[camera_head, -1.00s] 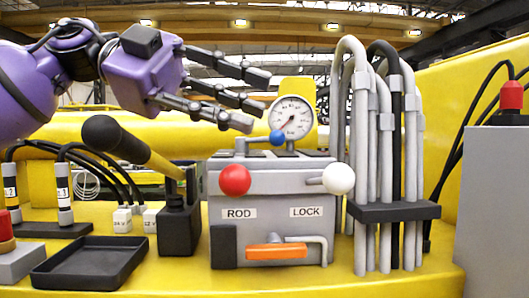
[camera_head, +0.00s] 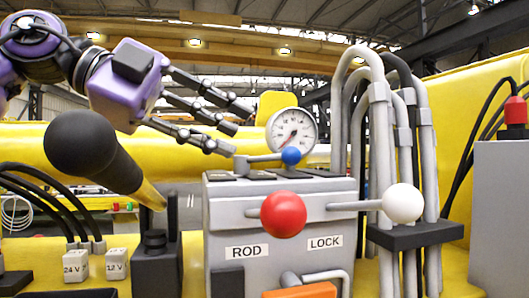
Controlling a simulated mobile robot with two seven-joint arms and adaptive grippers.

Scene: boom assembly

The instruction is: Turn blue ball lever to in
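The blue ball lever (camera_head: 290,156) lies on top of the grey valve box (camera_head: 225,214), just below the pressure gauge. Its arm runs left from the ball to a pivot on the box top. My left gripper (camera_head: 236,128) comes in from the upper left, its fingers spread apart and pointing right. Its fingertips are above and left of the blue ball, apart from it, with nothing between them. A red ball lever (camera_head: 283,214) and a white ball lever (camera_head: 402,203) stick out of the box front, above the ROD and LOCK labels. My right gripper is not in view.
The gauge (camera_head: 292,131) stands behind the blue ball. Grey and black hoses (camera_head: 380,130) rise close on the right. A large black-knobbed lever (camera_head: 90,150) stands at the left, below my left arm. An orange handle (camera_head: 300,291) is at the lower front.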

